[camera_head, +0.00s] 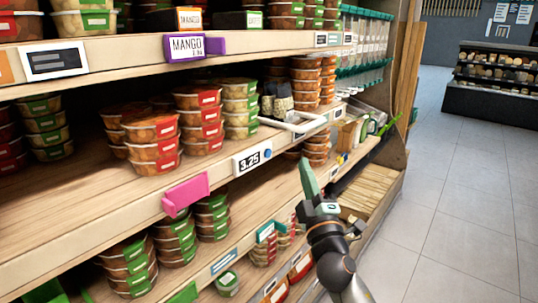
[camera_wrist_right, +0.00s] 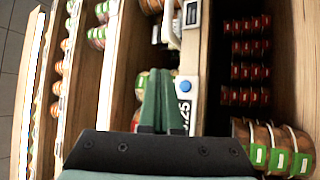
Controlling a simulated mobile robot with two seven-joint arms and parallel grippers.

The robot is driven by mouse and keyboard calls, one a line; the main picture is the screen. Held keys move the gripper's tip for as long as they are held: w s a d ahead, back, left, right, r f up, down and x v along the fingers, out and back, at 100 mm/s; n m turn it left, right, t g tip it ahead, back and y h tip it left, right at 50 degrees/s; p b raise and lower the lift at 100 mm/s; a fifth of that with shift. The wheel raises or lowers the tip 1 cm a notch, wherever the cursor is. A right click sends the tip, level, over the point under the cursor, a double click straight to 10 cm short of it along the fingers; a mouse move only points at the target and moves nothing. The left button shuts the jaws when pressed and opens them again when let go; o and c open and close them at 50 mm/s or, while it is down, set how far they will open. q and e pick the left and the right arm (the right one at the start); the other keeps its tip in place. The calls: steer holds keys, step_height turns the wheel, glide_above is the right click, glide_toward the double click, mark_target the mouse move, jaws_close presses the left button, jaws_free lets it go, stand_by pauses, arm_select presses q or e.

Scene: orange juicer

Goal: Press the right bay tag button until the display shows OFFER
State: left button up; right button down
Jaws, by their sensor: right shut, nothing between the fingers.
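The electronic price tag (camera_head: 252,161) on the middle shelf edge reads 3.25, with a round blue button (camera_head: 268,153) at its right end. In the right wrist view the tag (camera_wrist_right: 183,114) appears partly behind my fingers, and its blue button (camera_wrist_right: 186,86) shows just right of the fingertips. My right gripper (camera_head: 306,166) is shut and empty, its green fingers pointing up. In the head view it is right of the button, with a visible gap in the picture; the depth between them is hard to judge. My left gripper is out of view.
A purple MANGO sign (camera_head: 190,46) and a pink clip (camera_head: 186,194) stick out from the shelf edges. Stacked food tubs (camera_head: 154,146) fill the shelves. The tiled floor (camera_head: 460,210) at the right is clear.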

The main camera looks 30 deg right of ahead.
mark_target(268, 153)
steer(key=w+a+b, duration=0.1)
steer(key=w+a, duration=0.1)
steer(key=w, duration=0.4)
steer(key=shift+w+a, duration=0.15)
steer(key=shift+a, duration=0.15)
stand_by(0.7)
stand_by(0.9)
steer(key=shift+b, duration=0.3)
steer(key=shift+w+a, duration=0.15)
steer(key=shift+w, duration=0.2)
